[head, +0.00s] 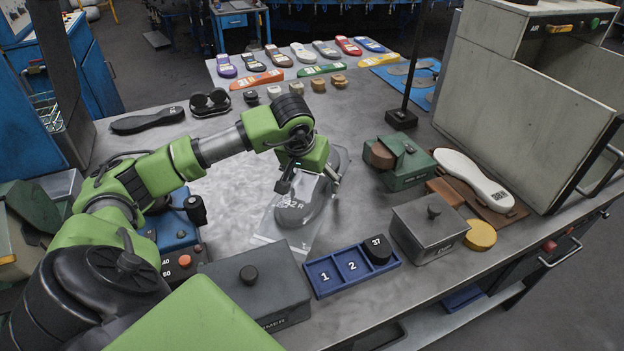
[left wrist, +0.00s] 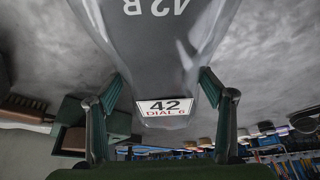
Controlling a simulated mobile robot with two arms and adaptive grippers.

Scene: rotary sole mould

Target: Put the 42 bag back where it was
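The 42 bag (head: 292,211) is a clear bag with a dark grey sole in it marked "42 R". It lies on the grey bench in the middle of the head view. In the left wrist view the bag (left wrist: 165,55) fills the upper middle, with a white label (left wrist: 164,107) reading "42 DIAL 6" near its narrow end. My left gripper (head: 310,180) is over the far part of the bag. Its fingers (left wrist: 162,78) are wide apart, one on each side of the bag; I cannot tell whether they touch it. My right gripper is out of view.
A blue tray (head: 343,286) with slots 1 and 2 and a dark "37" knob stands in front. Grey lidded boxes (head: 440,238) and (head: 247,300) flank it. A green box (head: 406,167) and white sole (head: 474,179) lie right. Coloured soles (head: 320,70) line the back.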

